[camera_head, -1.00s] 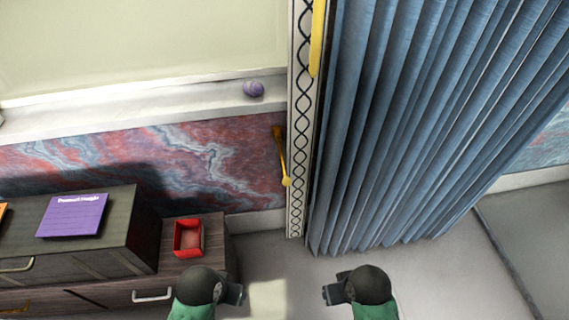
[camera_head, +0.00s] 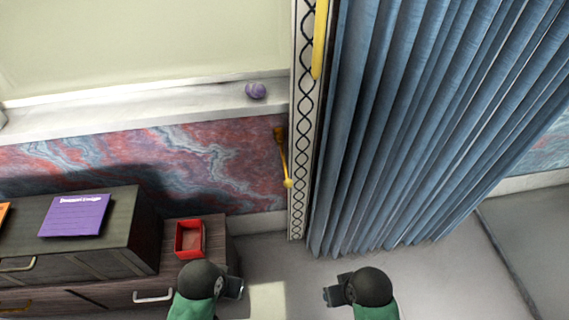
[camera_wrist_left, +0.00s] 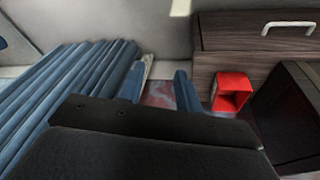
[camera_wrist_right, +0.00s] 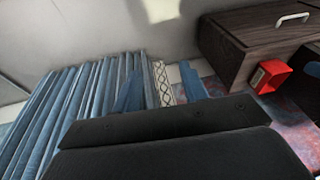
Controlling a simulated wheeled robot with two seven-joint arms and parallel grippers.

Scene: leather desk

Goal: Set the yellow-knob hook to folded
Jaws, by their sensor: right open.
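The yellow hook (camera_head: 282,157) is on the marbled wall just left of the curtain's patterned edge strip. It slants down from a brownish mount to a round yellow knob (camera_head: 288,183) at its lower end. My left gripper (camera_head: 238,288) is low in the head view, below and left of the hook and well apart from it. Its two fingers stand apart with nothing between them in the left wrist view (camera_wrist_left: 160,88). My right gripper (camera_head: 329,295) is below and right of the hook, also apart from it, open and empty.
A blue curtain (camera_head: 420,130) hangs to the right of the hook. A dark cabinet (camera_head: 140,240) at left bears a purple pad (camera_head: 74,215); a red open box (camera_head: 190,239) stands on the lower drawer unit. A purple ball (camera_head: 256,91) lies on the sill. Floor between my grippers is clear.

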